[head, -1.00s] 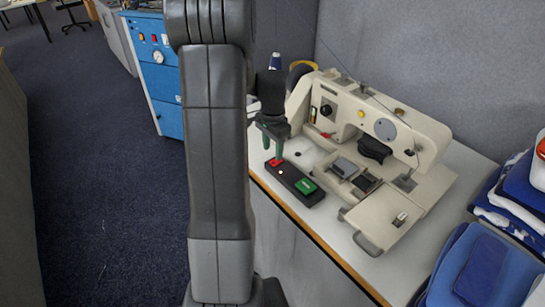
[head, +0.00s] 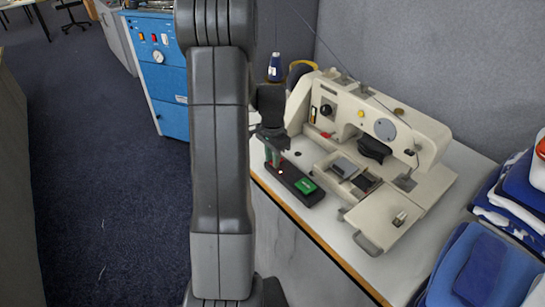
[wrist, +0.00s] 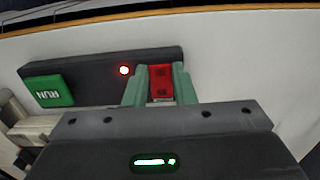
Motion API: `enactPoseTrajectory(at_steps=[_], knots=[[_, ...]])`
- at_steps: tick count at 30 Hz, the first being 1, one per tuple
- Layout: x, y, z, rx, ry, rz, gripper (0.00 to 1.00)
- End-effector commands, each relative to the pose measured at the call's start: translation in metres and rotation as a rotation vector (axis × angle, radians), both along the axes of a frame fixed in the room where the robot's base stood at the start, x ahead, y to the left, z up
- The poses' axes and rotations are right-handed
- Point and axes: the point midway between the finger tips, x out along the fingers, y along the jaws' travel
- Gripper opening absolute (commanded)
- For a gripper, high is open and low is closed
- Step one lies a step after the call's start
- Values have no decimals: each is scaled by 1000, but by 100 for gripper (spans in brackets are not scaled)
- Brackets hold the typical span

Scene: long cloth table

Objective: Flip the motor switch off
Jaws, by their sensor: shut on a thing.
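The motor switch is a dark box (head: 295,186) lying along the table's front edge, with a green key (head: 305,186) at one end and a red key at the other. In the wrist view, the green key (wrist: 49,91) reads RUN, a red lamp (wrist: 124,70) glows, and the red key (wrist: 161,82) sits between my fingers. My gripper (head: 273,160) is down at the switch, its green fingers shut on the red key's two sides. In the head view, the fingers hide most of the red key.
A cream sewing machine (head: 400,130) stands right behind the switch on the white table (head: 325,222). A blue thread cone (head: 275,67) is at the back. Folded blue cloths (head: 485,265) lie at the right. A blue cabinet (head: 160,85) stands beyond the carpeted floor.

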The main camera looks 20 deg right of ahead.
Motion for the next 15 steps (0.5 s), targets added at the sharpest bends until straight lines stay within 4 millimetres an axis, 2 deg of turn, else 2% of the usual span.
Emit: enactPoseTrajectory(at_steps=[6,15], knots=[[1,-5,7,97,37,-5,1],[3,-8,5,235,81,-1,1]])
